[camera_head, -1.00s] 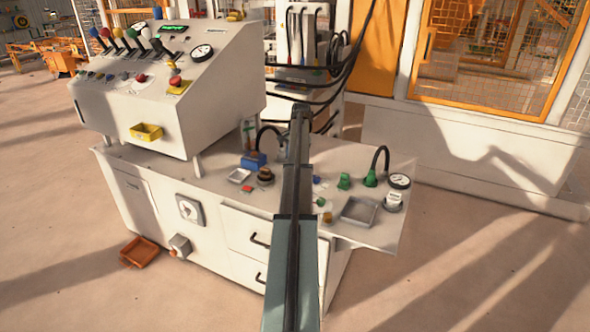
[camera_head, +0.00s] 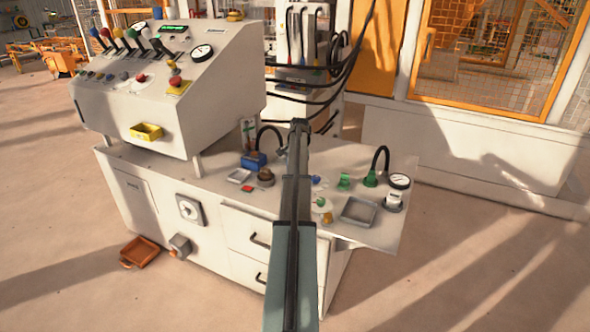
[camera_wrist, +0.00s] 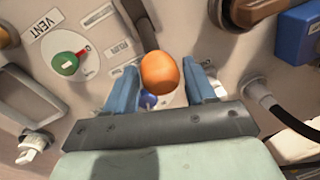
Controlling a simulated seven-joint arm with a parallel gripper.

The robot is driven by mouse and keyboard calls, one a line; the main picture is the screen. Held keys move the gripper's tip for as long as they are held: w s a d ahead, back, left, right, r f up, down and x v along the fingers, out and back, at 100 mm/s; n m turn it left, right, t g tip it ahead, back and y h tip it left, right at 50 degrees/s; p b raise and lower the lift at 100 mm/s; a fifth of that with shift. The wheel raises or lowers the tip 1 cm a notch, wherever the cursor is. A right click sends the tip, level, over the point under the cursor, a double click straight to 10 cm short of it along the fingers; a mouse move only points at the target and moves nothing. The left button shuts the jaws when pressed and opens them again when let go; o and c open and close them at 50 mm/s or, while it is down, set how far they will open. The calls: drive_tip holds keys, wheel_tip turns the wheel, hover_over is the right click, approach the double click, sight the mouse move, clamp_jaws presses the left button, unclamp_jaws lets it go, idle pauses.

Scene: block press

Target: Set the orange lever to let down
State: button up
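The orange lever's round knob (camera_wrist: 160,73) shows in the wrist view, between the two blue fingers of my gripper (camera_wrist: 162,88). The fingers are apart, with a gap visible on each side of the knob. I cannot tell whether the knob is level with the fingertips or beyond them. A dark slotted plate (camera_wrist: 146,30) lies just above the knob in that view. The lever's shaft and its set position are hidden. In the head view my arm covers the lever and my fingers, over the bench top (camera_head: 222,160).
Close by in the wrist view are a green and red VENT knob (camera_wrist: 68,64), a blue button (camera_wrist: 148,101), a brown round knob (camera_wrist: 256,10), a blue box (camera_wrist: 298,28) and a black hose (camera_wrist: 270,105). The control console (camera_head: 215,95) stands at the bench's left.

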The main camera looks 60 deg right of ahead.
clamp_jaws()
drive_tip(key=shift+a, duration=0.1)
idle(0.3)
drive_tip(key=shift+s+a+r+h, duration=0.1)
drive_tip(key=shift+a+r+h, duration=0.15)
drive_tip(key=shift+a+h, duration=0.45)
drive_tip(key=a+f+h, duration=0.1)
drive_tip(key=a+h, duration=0.5)
drive_tip(key=a, duration=0.3)
drive_tip(key=shift+a, duration=0.35)
drive_tip(key=shift+a+f, duration=0.1)
drive_tip(key=shift+f, duration=0.1)
drive_tip(key=shift+c, duration=0.7)
unclamp_jaws()
drive_tip(key=o, duration=0.5)
drive_tip(key=shift+r, duration=0.1)
drive_tip(key=shift+c, duration=0.2)
